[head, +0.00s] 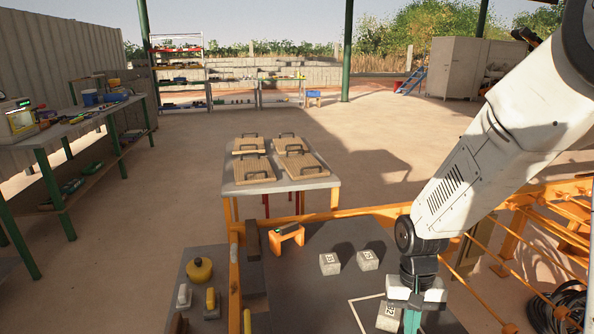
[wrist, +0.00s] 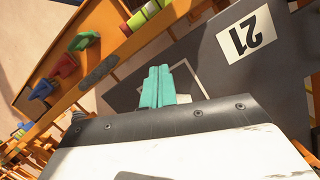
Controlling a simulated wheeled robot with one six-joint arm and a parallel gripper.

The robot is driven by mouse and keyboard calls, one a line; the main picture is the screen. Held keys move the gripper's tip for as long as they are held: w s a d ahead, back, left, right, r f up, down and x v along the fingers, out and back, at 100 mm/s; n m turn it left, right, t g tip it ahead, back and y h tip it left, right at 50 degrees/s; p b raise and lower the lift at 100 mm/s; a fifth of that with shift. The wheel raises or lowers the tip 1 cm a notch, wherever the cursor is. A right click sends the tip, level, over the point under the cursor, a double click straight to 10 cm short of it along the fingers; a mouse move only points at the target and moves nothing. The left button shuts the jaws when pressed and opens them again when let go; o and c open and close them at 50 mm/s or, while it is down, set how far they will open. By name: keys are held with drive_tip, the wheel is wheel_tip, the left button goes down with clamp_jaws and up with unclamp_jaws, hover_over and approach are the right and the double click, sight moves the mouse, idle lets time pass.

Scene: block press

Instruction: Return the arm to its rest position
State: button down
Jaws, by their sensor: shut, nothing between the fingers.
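My white arm comes in from the right in the head view and reaches down over the dark work surface (head: 300,300). My gripper (head: 412,320) has teal fingers and points down at the lower edge. In the wrist view the teal fingers (wrist: 157,86) are pressed together, with nothing seen between them. A pale numbered block (head: 389,317) stands just left of the fingers in the head view; whether they touch is unclear. Two more pale numbered blocks, one (head: 329,263) and another (head: 367,260), sit farther back.
An orange frame (head: 400,210) with rails borders the work surface. A side shelf holds a yellow round item (head: 200,270). A table with handled wooden boards (head: 253,169) stands beyond.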

drive_tip(key=s+d+r+n+t, duration=0.1)
drive_tip(key=s+r+t, duration=0.1)
drive_tip(key=s+r, duration=0.6)
drive_tip(key=s+d+r+n+t, duration=0.1)
drive_tip(key=s+r, duration=0.7)
drive_tip(key=r, duration=0.6)
drive_tip(key=shift+s+t, duration=0.3)
drive_tip(key=shift+t, duration=0.1)
drive_tip(key=shift+r, duration=0.1)
